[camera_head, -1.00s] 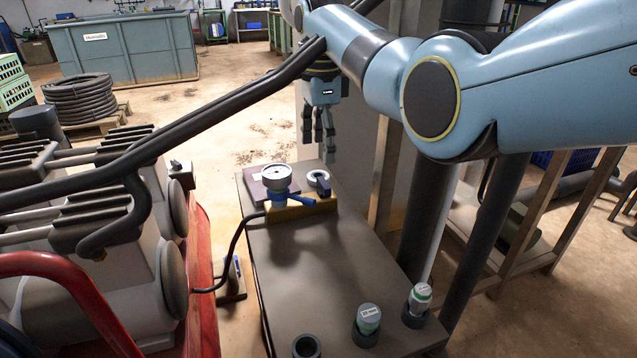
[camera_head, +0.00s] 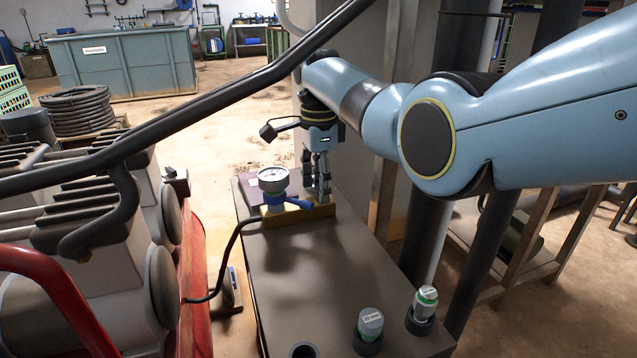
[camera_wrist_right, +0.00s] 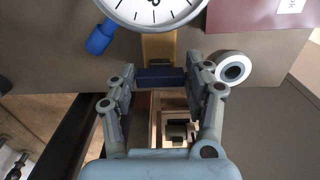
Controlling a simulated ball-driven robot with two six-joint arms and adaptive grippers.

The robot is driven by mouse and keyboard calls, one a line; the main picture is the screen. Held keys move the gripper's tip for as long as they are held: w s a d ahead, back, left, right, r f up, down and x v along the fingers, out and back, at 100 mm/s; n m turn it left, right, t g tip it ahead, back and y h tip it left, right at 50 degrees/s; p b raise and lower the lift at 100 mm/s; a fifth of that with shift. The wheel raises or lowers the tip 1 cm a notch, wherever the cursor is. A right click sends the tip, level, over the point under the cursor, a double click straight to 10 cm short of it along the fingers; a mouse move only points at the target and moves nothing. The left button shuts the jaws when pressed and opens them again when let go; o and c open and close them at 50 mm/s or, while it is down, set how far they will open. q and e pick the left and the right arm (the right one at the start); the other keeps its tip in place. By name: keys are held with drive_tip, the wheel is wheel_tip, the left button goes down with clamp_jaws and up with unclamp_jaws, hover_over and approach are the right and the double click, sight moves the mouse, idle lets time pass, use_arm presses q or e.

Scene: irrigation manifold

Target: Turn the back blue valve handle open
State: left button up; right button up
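The back valve's dark blue handle (camera_wrist_right: 160,77) lies between the two fingers of my right gripper (camera_wrist_right: 162,82) in the wrist view. The handle spans the gap; whether both fingers press on it is unclear. In the head view my right gripper (camera_head: 317,190) points down at the back of the bench, over the yellow block (camera_head: 318,211), and its fingers mostly hide the back handle. A brighter blue handle (camera_head: 300,204) is nearer, beside the round white gauge (camera_head: 273,180); it also shows in the wrist view (camera_wrist_right: 100,38). My left gripper is not in view.
The grey bench top (camera_head: 325,265) is mostly clear. Two green-and-white capped parts (camera_head: 370,323) (camera_head: 424,298) stand in dark sockets near its front. A black hose (camera_head: 225,260) runs from the gauge area to the left. A white ring (camera_wrist_right: 233,68) lies right of my gripper.

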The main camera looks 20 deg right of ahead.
drive_tip(key=c, duration=0.6)
